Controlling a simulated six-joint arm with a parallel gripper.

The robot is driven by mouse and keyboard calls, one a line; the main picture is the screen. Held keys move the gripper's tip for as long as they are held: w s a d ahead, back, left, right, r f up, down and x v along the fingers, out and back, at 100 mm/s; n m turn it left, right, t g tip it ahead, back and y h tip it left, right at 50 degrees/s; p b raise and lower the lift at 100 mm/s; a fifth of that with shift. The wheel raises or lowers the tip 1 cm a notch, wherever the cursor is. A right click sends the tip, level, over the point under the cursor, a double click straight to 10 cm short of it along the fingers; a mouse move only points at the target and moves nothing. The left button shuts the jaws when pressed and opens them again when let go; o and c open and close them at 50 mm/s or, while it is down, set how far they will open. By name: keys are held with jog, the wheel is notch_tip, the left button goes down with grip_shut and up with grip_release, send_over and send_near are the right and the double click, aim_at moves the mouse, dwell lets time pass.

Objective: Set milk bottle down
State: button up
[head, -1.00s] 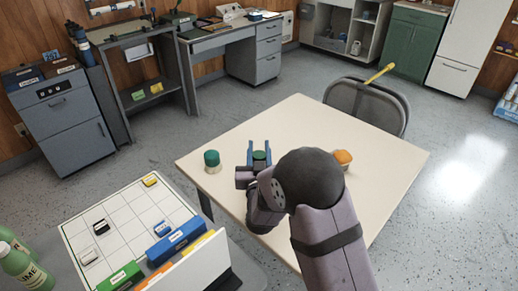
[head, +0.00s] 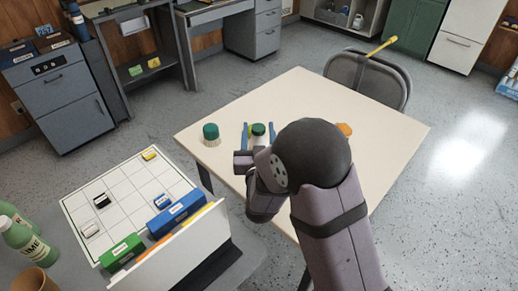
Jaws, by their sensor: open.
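A small bottle with a dark green cap (head: 258,129), which I take to be the milk bottle, stands upright on the cream table (head: 300,95). My gripper (head: 258,131) is open around it, with one blue finger on each side and a gap showing beside the bottle. The lower part of the bottle is partly hidden by my gripper and wrist. A second green-capped item (head: 211,134) with a pale lower part stands to the left, apart from my gripper.
An orange item (head: 344,129) is partly hidden behind my arm. A grey chair (head: 368,80) stands at the table's far right. The table's back is clear.

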jog(key=s, duration=0.7)
jog(key=shift+s+b, duration=0.2)
jog(key=shift+b, duration=0.25)
jog(key=s+d+f+g, duration=0.1)
jog(key=f+g, duration=0.1)
jog(key=f, duration=0.1)
jog(key=s+d+f+g+y, duration=0.1)
jog(key=f+g, duration=0.2)
jog(key=s+d+f+g, duration=0.1)
jog(key=d+f+g, duration=0.1)
jog(key=f+g, duration=0.1)
jog(key=shift+s+f, duration=0.35)
jog(key=shift+f, duration=0.2)
jog(key=s+d+f+g, duration=0.1)
jog(key=s, duration=0.1)
jog(key=s+d+g, duration=0.1)
jog(key=s+g, duration=0.1)
jog(key=s, duration=0.1)
jog(key=s+d+f+g, duration=0.1)
jog(key=s+d+g, duration=0.1)
jog(key=shift+s+d+f, duration=0.1)
jog(key=shift+s+f, duration=0.15)
jog(key=shift+f, duration=0.05)
jog(key=s+d+g+h, duration=0.1)
jog(key=s+d+g, duration=0.4)
jog(key=s, duration=0.7)
jog(key=shift+d+r, duration=0.35)
jog(key=shift+d, duration=0.2)
